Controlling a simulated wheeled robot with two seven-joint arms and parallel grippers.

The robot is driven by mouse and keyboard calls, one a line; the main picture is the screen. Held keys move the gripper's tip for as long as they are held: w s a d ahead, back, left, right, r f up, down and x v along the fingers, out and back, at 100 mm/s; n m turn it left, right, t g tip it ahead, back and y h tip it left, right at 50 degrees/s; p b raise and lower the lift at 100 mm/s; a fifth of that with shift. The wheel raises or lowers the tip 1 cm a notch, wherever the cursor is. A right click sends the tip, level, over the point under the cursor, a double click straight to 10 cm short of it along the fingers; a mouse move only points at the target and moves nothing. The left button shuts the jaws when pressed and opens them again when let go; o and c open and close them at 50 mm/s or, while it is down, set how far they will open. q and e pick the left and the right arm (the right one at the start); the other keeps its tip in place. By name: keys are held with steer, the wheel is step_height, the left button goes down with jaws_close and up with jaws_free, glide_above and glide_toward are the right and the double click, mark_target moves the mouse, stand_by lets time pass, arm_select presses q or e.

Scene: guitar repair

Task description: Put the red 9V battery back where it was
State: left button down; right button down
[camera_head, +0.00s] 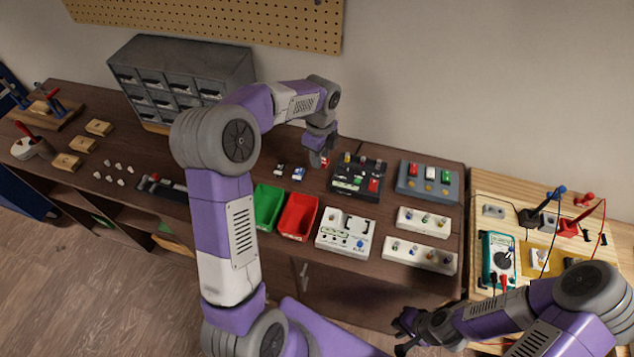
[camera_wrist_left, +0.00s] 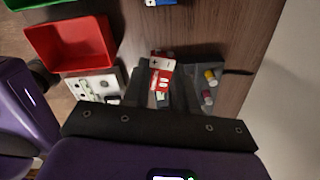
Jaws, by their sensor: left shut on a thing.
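The red 9V battery (camera_wrist_left: 161,78), red and white with a plus mark, sits between the fingers of my left gripper (camera_wrist_left: 160,95) in the left wrist view. In the head view my left gripper (camera_head: 319,161) is shut on it, and a little of the red battery (camera_head: 324,162) shows. The gripper is over the bench, just left of a black pedal unit (camera_head: 343,184) with coloured parts. Whether the battery touches the bench is hard to tell. My right gripper (camera_head: 402,333) appears open and empty in front of the bench.
Green (camera_head: 268,207) and red (camera_head: 314,206) bins and a white device (camera_head: 343,233) stand along the front. A blue-grey holder (camera_head: 403,184) with red, white and green blocks and white knob boxes (camera_head: 412,219) are at right. A drawer cabinet (camera_head: 180,48) stands behind.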

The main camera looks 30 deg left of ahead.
mark_target(317, 181)
arm_select(q)
steer(key=shift+w+a+m, duration=0.1)
steer(key=shift+a+m, duration=0.2)
steer(key=shift+m, duration=0.1)
steer(key=shift+a+f, duration=0.1)
steer(key=shift+a, duration=0.05)
steer(key=shift+m, duration=0.3)
step_height(317, 181, down, 10)
steer(key=shift+r+b, duration=0.2)
steer(key=shift+b, duration=0.85)
steer(key=shift+f, duration=0.15)
steer(key=c, duration=0.9)
jaws_free()
